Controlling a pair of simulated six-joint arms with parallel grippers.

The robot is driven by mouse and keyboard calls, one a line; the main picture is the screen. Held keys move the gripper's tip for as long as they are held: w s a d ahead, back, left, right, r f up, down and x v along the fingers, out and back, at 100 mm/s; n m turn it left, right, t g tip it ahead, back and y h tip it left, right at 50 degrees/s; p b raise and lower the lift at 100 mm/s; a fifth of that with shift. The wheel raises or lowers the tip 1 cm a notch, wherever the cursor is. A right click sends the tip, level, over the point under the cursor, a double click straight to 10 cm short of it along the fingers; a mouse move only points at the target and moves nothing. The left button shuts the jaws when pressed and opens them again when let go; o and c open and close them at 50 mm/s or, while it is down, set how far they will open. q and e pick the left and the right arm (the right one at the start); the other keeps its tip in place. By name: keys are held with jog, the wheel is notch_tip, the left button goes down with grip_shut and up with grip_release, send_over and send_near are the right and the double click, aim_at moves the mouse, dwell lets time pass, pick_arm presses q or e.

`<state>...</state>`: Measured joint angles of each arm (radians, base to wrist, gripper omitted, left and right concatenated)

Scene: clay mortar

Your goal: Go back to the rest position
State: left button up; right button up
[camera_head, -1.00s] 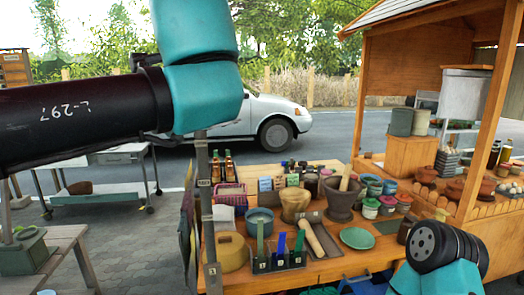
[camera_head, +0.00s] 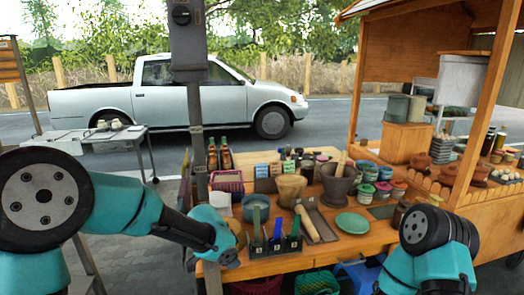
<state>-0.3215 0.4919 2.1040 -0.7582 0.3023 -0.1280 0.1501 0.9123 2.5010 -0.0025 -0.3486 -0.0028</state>
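My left arm comes in from the left and bends over the left front of the wooden bench. Its teal and dark wrist parts hang in front of the yellowish pot (camera_head: 237,228) and partly hide it. I cannot make out any fingers of the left gripper. My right arm stands at the bottom right, and its gripper is not in the picture. A dark mortar (camera_head: 338,187) with a wooden pestle (camera_head: 342,163) standing in it is on the bench. A tan clay pot (camera_head: 290,191) stands to its left. A wooden roller (camera_head: 307,224) lies in a grey tray.
A dark rack (camera_head: 285,246) with green and blue tools stands at the bench front, close to my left wrist. A green plate (camera_head: 352,223) and several lidded jars (camera_head: 383,188) sit further right. A grey post (camera_head: 194,110) rises at the bench's left. A wooden stall stands at right.

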pick_arm(q)
jog(key=s+a+f+n+g+h, duration=0.1)
jog(key=s+a+f+n, duration=0.25)
jog(key=f, duration=0.55)
jog(key=s+a+f+n+g+h, duration=0.1)
jog(key=s+a+f+n, duration=0.15)
jog(key=s+f, duration=0.45)
jog(key=s+a+f+n, duration=0.3)
jog(key=s+f+n, duration=0.1)
jog(key=s+f, duration=0.3)
jog(key=s+a+f+n+g, duration=0.1)
jog(key=s+a+f+n, duration=0.2)
jog(key=s+f, duration=0.4)
jog(key=shift+a+f+n+y, duration=0.2)
jog(key=shift+f+n+y, duration=0.2)
jog(key=shift+f+n, duration=0.15)
